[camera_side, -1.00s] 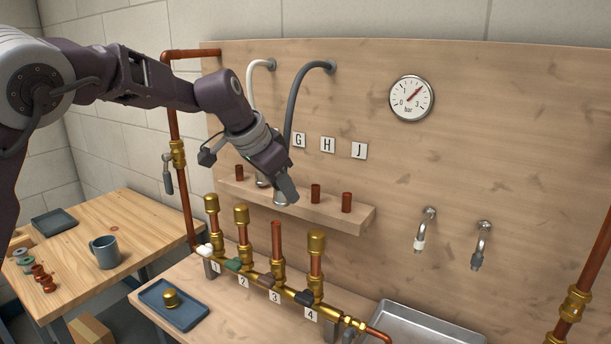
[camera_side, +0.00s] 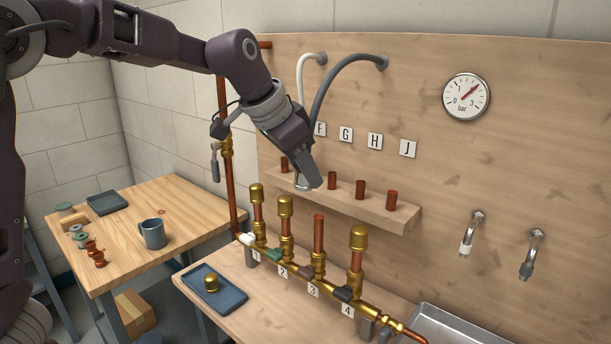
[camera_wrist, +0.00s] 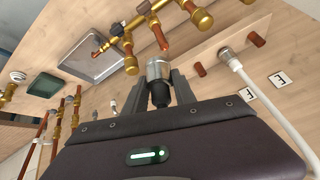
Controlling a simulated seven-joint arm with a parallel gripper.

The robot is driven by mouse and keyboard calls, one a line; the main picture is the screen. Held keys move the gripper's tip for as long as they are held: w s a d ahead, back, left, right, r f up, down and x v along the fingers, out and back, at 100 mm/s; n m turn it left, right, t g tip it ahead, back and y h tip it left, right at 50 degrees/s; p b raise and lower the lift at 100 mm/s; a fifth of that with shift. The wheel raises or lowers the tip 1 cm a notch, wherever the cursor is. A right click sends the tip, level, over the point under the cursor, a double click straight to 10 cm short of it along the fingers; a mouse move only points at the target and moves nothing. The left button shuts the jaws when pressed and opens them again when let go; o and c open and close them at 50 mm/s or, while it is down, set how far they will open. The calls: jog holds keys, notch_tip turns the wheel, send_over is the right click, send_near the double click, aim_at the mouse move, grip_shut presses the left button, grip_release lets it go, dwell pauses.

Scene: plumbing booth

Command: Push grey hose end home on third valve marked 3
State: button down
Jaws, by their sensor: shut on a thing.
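The grey hose (camera_side: 335,80) curves from the wall down to my gripper (camera_side: 310,180). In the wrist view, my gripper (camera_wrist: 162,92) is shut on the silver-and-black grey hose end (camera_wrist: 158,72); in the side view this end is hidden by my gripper. I hold it at the shelf, apart from the valves. The third valve, marked 3 (camera_side: 313,290), has a bare upright copper pipe (camera_side: 319,236) on top, lower and to the right of my gripper. The pipe also shows in the wrist view (camera_wrist: 160,36). The neighbouring valves carry brass caps.
The shelf (camera_side: 375,217) holds several copper stubs and the white hose's end (camera_side: 303,184), close behind my gripper. A capped valve 4 (camera_side: 357,250) stands right of valve 3. A blue tray (camera_side: 232,300) holds a loose brass cap (camera_side: 211,284). A metal basin (camera_side: 450,325) is at the right.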

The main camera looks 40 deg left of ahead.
jog(key=w+a+f+n+y, duration=0.1)
jog(key=w+a+f+n, duration=0.15)
jog(key=w+n, duration=0.4)
send_over(320, 216)
jog(key=shift+m, duration=0.45)
jog(key=shift+s+f, duration=0.15)
jog(key=shift+f, duration=2.95)
jog(key=shift+f, duration=2.3)
jog(key=c, duration=0.9)
grip_release()
jog(key=shift+c, duration=0.2)
jog(key=shift+r, duration=0.1)
jog(key=v, duration=0.7)
